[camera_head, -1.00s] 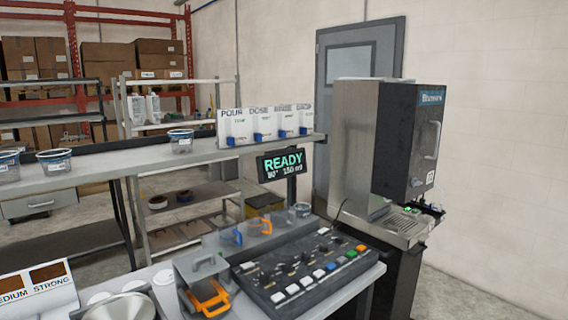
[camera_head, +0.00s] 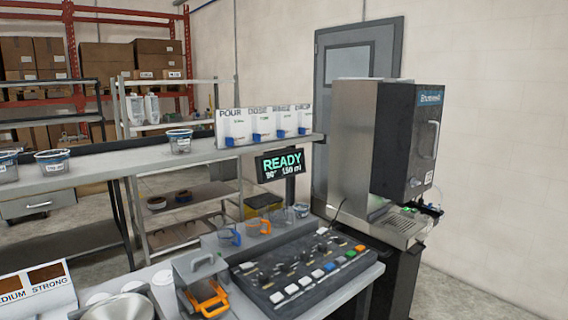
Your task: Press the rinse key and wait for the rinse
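The control panel (camera_head: 300,268) is a dark sloped box with dark knobs and a front row of coloured keys. Several white keys (camera_head: 291,289) run up to a blue key (camera_head: 330,267), a green key (camera_head: 351,254) and an orange key (camera_head: 360,247). I cannot read which is the rinse key. The display (camera_head: 281,163) shows READY, 90° and 150 ml. The tall dispenser (camera_head: 408,140) stands behind the panel at the right, with a metal drip tray (camera_head: 398,222) below. Neither of my grippers can be made out, and nothing is seen touching the keys.
Cards (camera_head: 262,124) headed POUR, DOSE and apparently RINSE stand on the shelf (camera_head: 200,152). Orange-handled (camera_head: 259,227) and blue-handled (camera_head: 229,238) items lie behind the panel. A metal box with an orange handle (camera_head: 208,299) is left of it. Small dark parts (camera_head: 430,209) by the drip tray are unclear.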

